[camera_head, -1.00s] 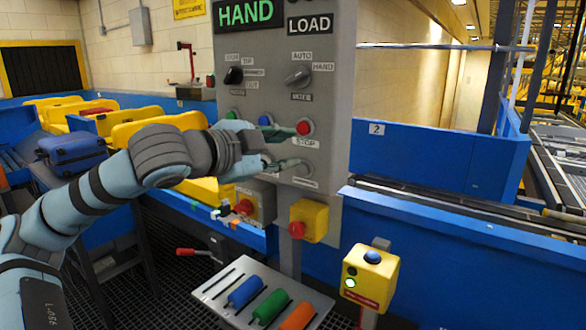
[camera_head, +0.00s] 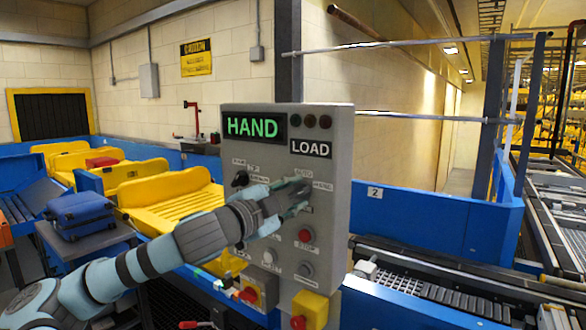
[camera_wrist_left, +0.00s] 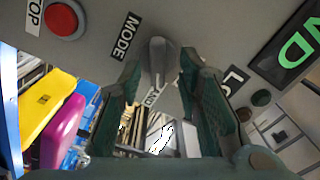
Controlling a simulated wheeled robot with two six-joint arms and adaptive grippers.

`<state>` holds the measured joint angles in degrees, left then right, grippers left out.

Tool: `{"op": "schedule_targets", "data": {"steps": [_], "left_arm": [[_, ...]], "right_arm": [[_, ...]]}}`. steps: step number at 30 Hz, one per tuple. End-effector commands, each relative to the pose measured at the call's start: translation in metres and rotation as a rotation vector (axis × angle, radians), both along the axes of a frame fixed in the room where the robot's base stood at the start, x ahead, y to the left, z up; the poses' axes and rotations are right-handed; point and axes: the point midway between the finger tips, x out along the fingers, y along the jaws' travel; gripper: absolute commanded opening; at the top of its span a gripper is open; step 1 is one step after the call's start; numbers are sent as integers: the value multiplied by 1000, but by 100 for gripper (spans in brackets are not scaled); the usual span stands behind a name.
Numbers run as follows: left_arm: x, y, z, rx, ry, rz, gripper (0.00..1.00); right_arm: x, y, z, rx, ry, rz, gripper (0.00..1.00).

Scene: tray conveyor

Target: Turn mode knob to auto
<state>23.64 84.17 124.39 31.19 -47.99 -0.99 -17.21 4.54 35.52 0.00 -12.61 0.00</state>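The grey mode knob (camera_wrist_left: 158,58) is on the grey control panel (camera_head: 345,150), between the AUTO, HAND and MODE labels. In the left wrist view its narrow end points toward a partly hidden label ending in ND. My left gripper (camera_head: 288,197) is at the knob and mostly covers it in the head view. In the wrist view the green fingers of the left gripper (camera_wrist_left: 160,72) stand open on either side of the knob, with visible gaps, so no grip shows. The panel display (camera_head: 253,126) reads HAND in green. My right gripper is not in view.
The red STOP button (camera_head: 305,235) sits below the knob, with a grey button (camera_head: 306,269) under it. A black selector knob (camera_head: 240,179) is to the left. A yellow box with a red button (camera_head: 309,309) hangs below the panel. Yellow trays (camera_head: 170,201) stand behind left.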

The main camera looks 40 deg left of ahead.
Motion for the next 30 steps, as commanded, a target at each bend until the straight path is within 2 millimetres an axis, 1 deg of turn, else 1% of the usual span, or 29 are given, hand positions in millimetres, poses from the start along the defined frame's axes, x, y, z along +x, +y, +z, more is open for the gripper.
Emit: {"op": "schedule_targets", "data": {"steps": [1, 3, 11, 12, 14, 15, 17, 18, 30], "left_arm": [[2, 0, 3, -3, 1, 0, 32], [4, 0, 1, -2, 2, 2, 32], [5, 0, -3, 1, 2, 3, 32], [5, 0, -3, 1, 2, 3, 28], [5, 0, -3, 1, 2, 3, 19], [5, 0, -3, 1, 2, 3, 12], [5, 0, -3, 1, 2, 3, 3], [5, 0, -3, 1, 2, 3, 0], [5, 0, -3, -35, -2, 3, 0]], "right_arm": [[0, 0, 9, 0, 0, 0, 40], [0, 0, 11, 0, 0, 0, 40], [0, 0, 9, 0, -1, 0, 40], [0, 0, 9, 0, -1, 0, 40], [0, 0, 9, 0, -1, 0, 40], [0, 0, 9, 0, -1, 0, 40], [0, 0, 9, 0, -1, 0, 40], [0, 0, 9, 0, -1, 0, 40], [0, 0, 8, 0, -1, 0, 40]]}}
